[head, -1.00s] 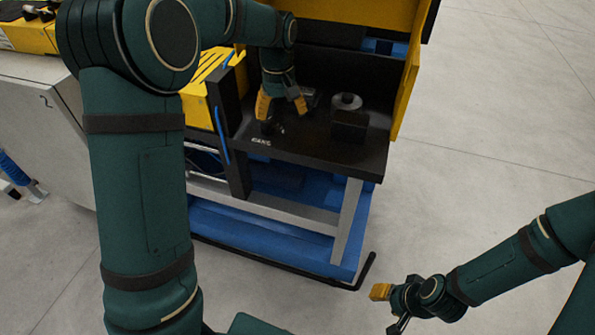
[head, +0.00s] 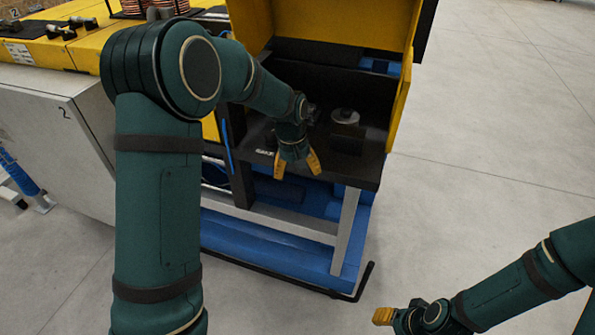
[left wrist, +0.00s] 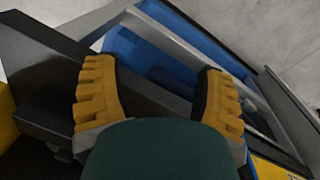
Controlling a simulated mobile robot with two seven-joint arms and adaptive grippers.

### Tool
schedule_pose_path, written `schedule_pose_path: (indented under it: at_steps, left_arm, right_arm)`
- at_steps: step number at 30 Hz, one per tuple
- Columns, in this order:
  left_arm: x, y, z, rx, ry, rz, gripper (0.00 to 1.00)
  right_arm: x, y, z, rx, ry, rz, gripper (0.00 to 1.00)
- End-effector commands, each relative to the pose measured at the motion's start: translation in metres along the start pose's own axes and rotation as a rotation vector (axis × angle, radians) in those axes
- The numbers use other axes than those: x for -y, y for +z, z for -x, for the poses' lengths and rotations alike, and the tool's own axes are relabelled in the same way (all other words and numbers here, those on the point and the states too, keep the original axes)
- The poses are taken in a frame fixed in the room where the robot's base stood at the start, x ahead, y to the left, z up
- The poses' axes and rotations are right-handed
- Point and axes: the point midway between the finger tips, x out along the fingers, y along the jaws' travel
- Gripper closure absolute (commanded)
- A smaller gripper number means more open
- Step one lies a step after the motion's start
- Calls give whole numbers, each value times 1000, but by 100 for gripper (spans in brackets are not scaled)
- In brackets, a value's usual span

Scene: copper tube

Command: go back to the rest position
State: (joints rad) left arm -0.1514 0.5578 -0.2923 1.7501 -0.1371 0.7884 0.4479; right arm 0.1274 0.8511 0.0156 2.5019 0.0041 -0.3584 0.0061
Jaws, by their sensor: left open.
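My left gripper (head: 296,166) is open and empty, with its yellow fingers pointing down at the front edge of the machine's black work surface (head: 365,173). In the left wrist view its two fingers (left wrist: 160,95) are spread wide, with nothing between them but the machine's grey frame and blue base beyond. My right gripper (head: 388,318) shows at the bottom right, over the floor and clear of the machine. One yellow finger is seen, and the rest is hidden or cut off at the frame's lower edge.
The machine has a raised yellow cover (head: 402,88) and a grey cylindrical part (head: 344,116) on a black block. A bench (head: 60,92) with a yellow top and copper coils (head: 131,7) stands at the left. The floor (head: 480,150) on the right is clear.

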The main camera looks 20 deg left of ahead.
Motion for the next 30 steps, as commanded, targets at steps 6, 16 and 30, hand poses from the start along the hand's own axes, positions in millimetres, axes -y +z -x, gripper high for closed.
schedule_pose_path:
  at_steps: [6,16,30]
  left_arm:
    - [0,0,0,0,0,-1,30]
    - [0,4,-9,6,3,-10,30]
    - [-4,187,-185,24,210,-252,30]
  right_arm:
    - [0,0,0,0,0,0,53]
    - [0,8,1,21,-2,6,53]
    - [0,6,1,18,-2,5,53]
